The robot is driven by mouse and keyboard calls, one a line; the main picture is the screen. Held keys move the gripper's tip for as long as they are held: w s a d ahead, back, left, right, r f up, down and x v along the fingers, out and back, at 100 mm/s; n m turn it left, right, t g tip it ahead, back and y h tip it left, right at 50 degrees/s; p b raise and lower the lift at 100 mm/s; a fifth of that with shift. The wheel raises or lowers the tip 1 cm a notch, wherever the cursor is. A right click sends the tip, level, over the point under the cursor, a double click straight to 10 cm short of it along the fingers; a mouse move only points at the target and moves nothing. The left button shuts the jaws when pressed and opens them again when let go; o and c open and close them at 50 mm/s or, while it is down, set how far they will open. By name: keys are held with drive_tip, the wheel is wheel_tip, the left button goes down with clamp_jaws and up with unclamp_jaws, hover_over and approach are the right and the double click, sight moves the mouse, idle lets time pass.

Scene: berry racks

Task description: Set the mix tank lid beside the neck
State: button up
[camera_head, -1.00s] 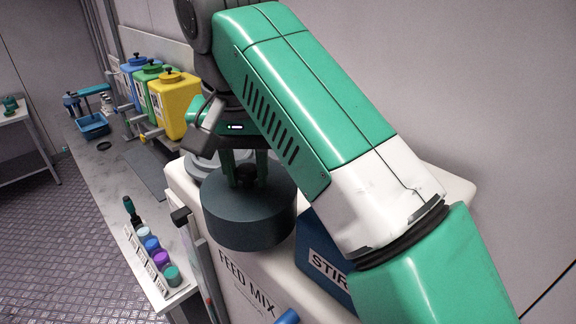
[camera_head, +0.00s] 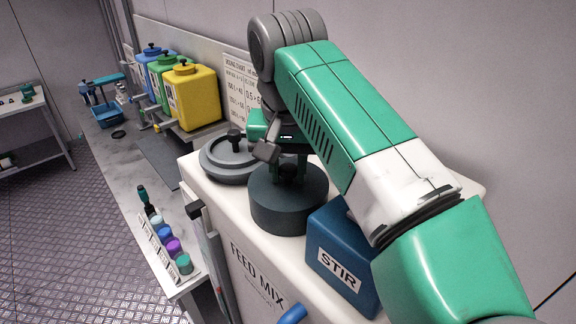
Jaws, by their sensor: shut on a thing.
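The mix tank (camera_head: 258,222), white and labelled FEED MIX, fills the middle. My gripper (camera_head: 290,170) points down over its top. It is shut on the dark knob of a thick, dark grey round lid (camera_head: 288,207).
The blue STIR box (camera_head: 343,254) stands close to the lid's right. A rack of coloured caps (camera_head: 165,243) is at the left bench edge. Yellow, green and blue canisters (camera_head: 194,98) stand behind. A blue tray (camera_head: 108,116) lies farther back.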

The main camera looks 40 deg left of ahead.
sight(287, 191)
drive_tip(key=o, duration=1)
drive_tip(key=shift+f, duration=0.1)
drive_tip(key=shift+o, duration=0.2)
wheel_tip(287, 191, up, 12)
drive_tip(key=s+d, duration=0.1)
drive_tip(key=shift+s, duration=0.15)
